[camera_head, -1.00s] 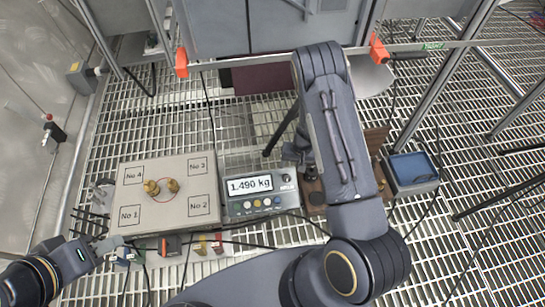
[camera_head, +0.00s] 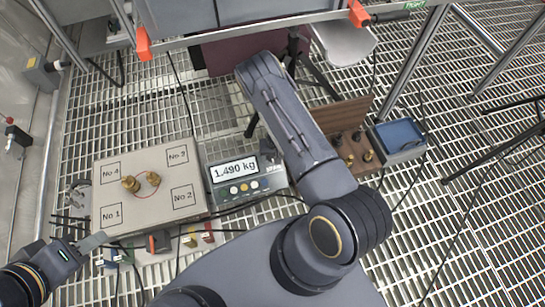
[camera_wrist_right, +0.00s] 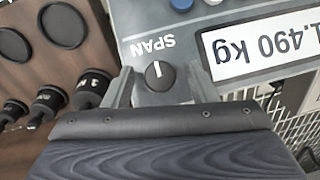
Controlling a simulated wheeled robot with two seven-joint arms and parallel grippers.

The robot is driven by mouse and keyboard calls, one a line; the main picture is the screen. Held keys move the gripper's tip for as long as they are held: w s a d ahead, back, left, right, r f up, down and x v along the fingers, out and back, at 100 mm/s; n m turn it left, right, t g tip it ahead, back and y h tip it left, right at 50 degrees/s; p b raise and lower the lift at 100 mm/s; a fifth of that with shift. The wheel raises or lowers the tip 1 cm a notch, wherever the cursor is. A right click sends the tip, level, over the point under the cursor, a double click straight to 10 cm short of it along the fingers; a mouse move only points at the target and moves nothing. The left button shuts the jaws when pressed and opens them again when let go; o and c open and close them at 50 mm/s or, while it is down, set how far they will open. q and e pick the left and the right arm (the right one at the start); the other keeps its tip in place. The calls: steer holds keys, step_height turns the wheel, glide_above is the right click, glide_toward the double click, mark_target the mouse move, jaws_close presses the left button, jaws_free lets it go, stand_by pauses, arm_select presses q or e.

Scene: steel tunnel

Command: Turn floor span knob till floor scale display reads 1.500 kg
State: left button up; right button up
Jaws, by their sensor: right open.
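The floor scale display (camera_head: 235,168) reads 1.490 kg on a grey box in the head view. In the right wrist view the same display (camera_wrist_right: 262,45) appears upside down. The black span knob (camera_wrist_right: 159,75), with a white pointer line, sits beside the SPAN label. My right gripper (camera_wrist_right: 160,88) is open, with one finger on each side of the knob; whether either touches it I cannot tell. In the head view my right arm hides the knob. My left gripper (camera_head: 98,241) is low at the left, beside the weighing platform (camera_head: 150,215); its opening is unclear.
The platform bears brass weights (camera_head: 131,184) and squares marked No 1 to No 4. A wooden box with weights (camera_head: 345,150) and a blue tray (camera_head: 398,134) stand right of my right arm. Cables cross the grated floor around the scale.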

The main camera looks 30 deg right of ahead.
steer(key=c, duration=1)
steer(key=shift+o, duration=0.2)
steer(key=shift+d+f+m+b, duration=0.1)
steer(key=shift+f+m+b, duration=0.05)
steer(key=shift+m+b, duration=0.2)
steer(key=m+b, duration=0.1)
steer(key=m+t+y+b, duration=0.1)
steer(key=b, duration=0.1)
steer(key=shift+s+d+f+y, duration=0.1)
steer(key=shift+f+y, duration=0.05)
steer(key=shift+y, duration=0.15)
steer(key=shift+r+m+y+b, duration=0.2)
steer(key=shift+m+y+b, duration=0.15)
steer(key=shift+m, duration=0.2)
steer(key=shift+r, duration=0.1)
steer(key=o, duration=1)
steer(key=shift+c, duration=0.2)
